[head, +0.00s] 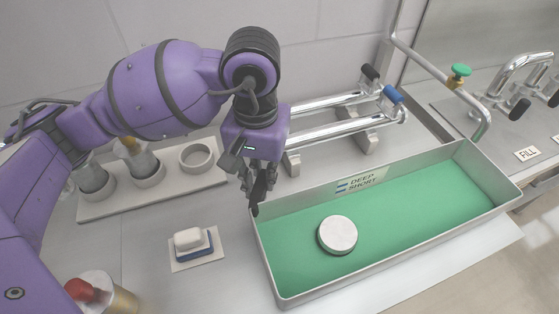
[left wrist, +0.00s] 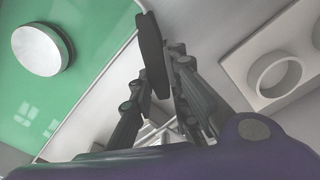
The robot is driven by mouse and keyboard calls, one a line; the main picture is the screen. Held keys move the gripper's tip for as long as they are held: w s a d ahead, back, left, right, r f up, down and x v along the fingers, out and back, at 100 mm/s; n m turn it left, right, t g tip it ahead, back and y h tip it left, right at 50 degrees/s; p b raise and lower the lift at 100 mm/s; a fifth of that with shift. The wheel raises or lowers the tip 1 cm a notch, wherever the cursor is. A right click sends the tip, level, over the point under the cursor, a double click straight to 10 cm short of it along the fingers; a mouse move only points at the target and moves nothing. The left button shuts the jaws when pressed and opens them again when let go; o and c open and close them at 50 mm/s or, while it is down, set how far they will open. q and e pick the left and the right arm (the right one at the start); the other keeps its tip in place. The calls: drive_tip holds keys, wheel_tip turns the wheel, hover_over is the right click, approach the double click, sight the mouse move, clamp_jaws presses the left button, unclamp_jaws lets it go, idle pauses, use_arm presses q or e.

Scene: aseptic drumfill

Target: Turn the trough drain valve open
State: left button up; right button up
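The long metal trough (head: 388,277) with a green bottom fills the right of the head view. My left gripper (head: 257,190) is at its far left corner, pointing down, just outside the left wall. In the left wrist view its fingers (left wrist: 160,75) stand close together on both sides of a dark flat bar (left wrist: 151,40), with no clear gap. The bar looks like a lever at the trough's end; what it joins to is hidden, so I cannot tell how far the valve is turned. My right gripper is out of view.
A round white-topped puck (head: 338,233) sits in the trough. A small block (head: 191,243) on a pad and a rack (head: 215,175) with round holders are on the left. Chrome bars (head: 335,127) stand behind; a green-knobbed pipe (head: 459,75) is at back right.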

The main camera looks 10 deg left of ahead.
sight(260, 178)
use_arm(q)
clamp_jaws()
drive_tip(key=shift+a+f+n+b, duration=0.1)
drive_tip(key=shift+f+n+b, duration=0.1)
drive_tip(key=shift+n+b, duration=0.3)
drive_tip(key=shift+b, duration=0.4)
drive_tip(key=shift+r+n, duration=0.1)
drive_tip(key=shift+n, duration=0.2)
drive_tip(key=shift+r, duration=0.15)
drive_tip(key=o, duration=0.8)
unclamp_jaws()
drive_tip(key=shift+c, duration=0.2)
wheel_tip(260, 178, up, 12)
